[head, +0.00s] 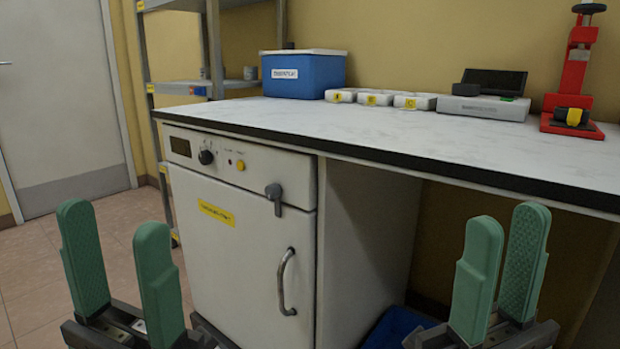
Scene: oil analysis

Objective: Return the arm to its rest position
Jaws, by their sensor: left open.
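My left gripper (122,272) is at the lower left, its two green fingers pointing up and well apart, with nothing between them. It stands in front of the floor and the left side of the white cabinet. My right gripper (495,274) is at the lower right, also with green fingers up. A gap shows between its fingers and nothing is held there. Both grippers are below the level of the worktop. Most of both arms is out of view below the picture.
A white oven-like cabinet (240,240) with a handle stands under the worktop (400,140). On top are a blue box (303,74), several small white trays (380,98), a grey device (484,107) and a red stand (574,70). A shelf rack (185,87) and door (55,90) are left.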

